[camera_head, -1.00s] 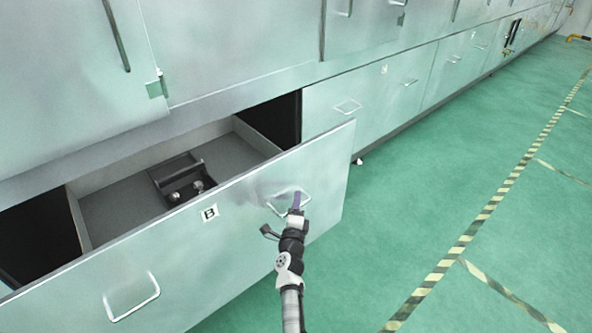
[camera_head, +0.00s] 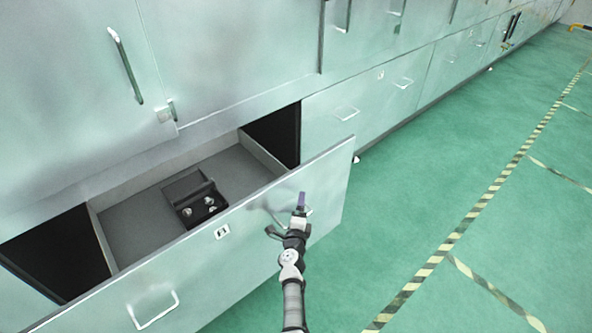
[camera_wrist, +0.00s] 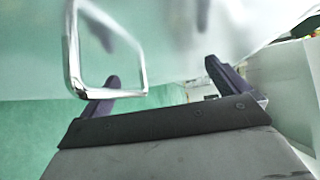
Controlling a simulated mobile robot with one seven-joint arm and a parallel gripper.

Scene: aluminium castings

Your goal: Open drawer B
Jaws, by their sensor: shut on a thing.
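Drawer B (camera_head: 165,278) is pulled well out of the cabinet, its inside showing. A small white label (camera_head: 222,232) is on its pale green front. The front has two metal loop handles, the left handle (camera_head: 156,312) free. My gripper (camera_head: 301,203) is at the right handle, shut on it; my fingers partly hide that handle. In the wrist view, the handle (camera_wrist: 72,45) shows as a bright metal loop beside the left finger of my gripper (camera_wrist: 165,75).
A dark holder (camera_head: 196,196) with small metal pieces lies inside the drawer. Other closed drawers with handles (camera_head: 346,113) continue to the right. A cabinet door handle (camera_head: 126,66) is above. Green floor (camera_head: 420,190) with striped tape is clear at right.

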